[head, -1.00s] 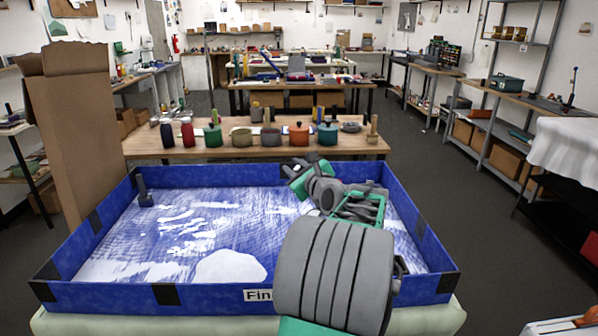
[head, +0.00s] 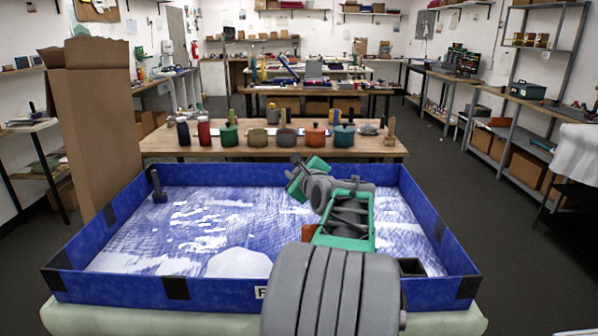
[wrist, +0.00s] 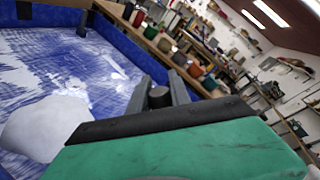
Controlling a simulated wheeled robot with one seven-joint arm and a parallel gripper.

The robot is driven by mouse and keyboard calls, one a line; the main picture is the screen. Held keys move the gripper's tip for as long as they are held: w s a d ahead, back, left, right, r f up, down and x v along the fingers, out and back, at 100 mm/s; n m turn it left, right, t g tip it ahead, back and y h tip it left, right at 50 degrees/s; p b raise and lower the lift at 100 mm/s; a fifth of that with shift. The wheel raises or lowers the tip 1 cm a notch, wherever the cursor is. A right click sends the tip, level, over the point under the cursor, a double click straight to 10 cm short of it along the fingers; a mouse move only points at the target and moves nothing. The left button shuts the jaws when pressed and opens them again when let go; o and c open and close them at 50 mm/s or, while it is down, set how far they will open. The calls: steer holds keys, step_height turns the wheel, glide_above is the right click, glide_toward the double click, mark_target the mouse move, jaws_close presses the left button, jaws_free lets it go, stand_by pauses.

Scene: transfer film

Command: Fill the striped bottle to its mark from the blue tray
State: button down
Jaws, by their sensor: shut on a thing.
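The blue tray (head: 110,291) fills the foreground, with streaked blue and white contents and a smooth white patch (head: 238,264) near its front wall. The patch also shows at the left of the wrist view (wrist: 45,128). My gripper (head: 297,162) is over the tray's back right part. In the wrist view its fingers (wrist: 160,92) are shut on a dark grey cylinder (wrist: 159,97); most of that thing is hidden. I cannot make out a striped bottle or its mark in either view.
A dark upright post (head: 158,187) stands in the tray's back left corner. A tall cardboard box (head: 90,130) stands left.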

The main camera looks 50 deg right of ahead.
steer(key=shift+w+a+f+n+g+h+b, duration=0.65)
steer(key=shift+w+a+f+n+b, duration=1.35)
steer(key=shift+f+b, duration=1.3)
steer(key=s+d+r+m+t+y+p, duration=0.25)
steer(key=s+d+r+m+p, duration=0.5)
steer(key=r+p, duration=0.55)
steer(key=s+d+f+m+t+h+p, duration=0.1)
steer(key=s+d+f+m+p, duration=0.1)
steer(key=s+d+m+p, duration=0.2)
steer(key=shift+d+f+m+p, duration=0.35)
steer(key=shift+d+p, duration=0.45)
steer(key=shift+p, duration=0.35)
steer(key=shift+s, duration=0.1)
step_height(320, 180, up, 5)
steer(key=p, duration=0.5)
